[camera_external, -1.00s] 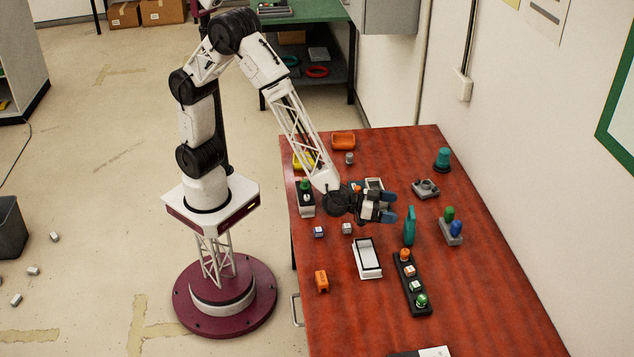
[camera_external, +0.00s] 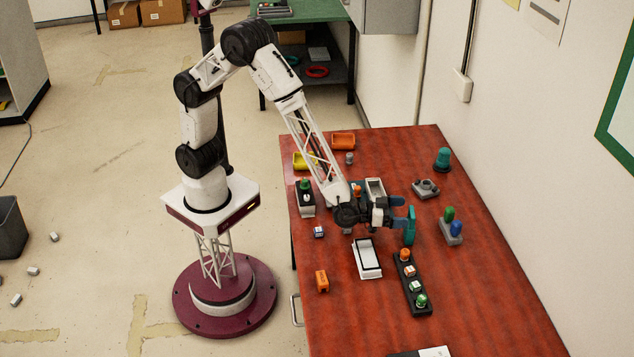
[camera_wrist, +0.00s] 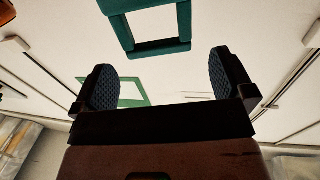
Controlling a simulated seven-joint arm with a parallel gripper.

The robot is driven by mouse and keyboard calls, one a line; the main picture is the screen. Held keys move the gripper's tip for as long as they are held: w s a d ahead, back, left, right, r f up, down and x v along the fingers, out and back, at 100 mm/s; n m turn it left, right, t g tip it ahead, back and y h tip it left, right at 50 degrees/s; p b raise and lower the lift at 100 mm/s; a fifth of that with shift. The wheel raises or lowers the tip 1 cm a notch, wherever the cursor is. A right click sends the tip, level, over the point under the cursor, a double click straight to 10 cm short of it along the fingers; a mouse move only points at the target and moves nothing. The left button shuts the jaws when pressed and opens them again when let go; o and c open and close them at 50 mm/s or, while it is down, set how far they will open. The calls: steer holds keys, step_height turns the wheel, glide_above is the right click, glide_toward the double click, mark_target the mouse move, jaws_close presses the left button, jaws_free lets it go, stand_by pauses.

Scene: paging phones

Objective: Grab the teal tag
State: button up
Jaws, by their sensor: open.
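The teal tag (camera_external: 410,226) stands upright on the red-brown table in the external view. In the wrist view the teal tag (camera_wrist: 184,22) shows as a flat frame with a rectangular opening, at the top of the picture ahead of the fingers. My gripper (camera_external: 398,214) is low over the table, pointing right, with its fingertips close to the tag. In the wrist view my gripper (camera_wrist: 163,80) is open, its two blue padded fingers wide apart with nothing between them.
A grey holder with green and blue pegs (camera_external: 451,231) stands right of the tag. A black strip (camera_external: 411,283) with several small pieces and a white box (camera_external: 367,258) lie in front. A teal cylinder (camera_external: 442,160) and a grey part (camera_external: 425,188) stand behind. The table's right front is clear.

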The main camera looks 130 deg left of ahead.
steer(key=shift+w+a, duration=0.25)
steer(key=shift+w, duration=0.1)
steer(key=shift+w+a, duration=0.1)
steer(key=shift+w, duration=0.05)
steer(key=shift+x, duration=2.4)
steer(key=c, duration=1.3)
steer(key=shift+o, duration=0.2)
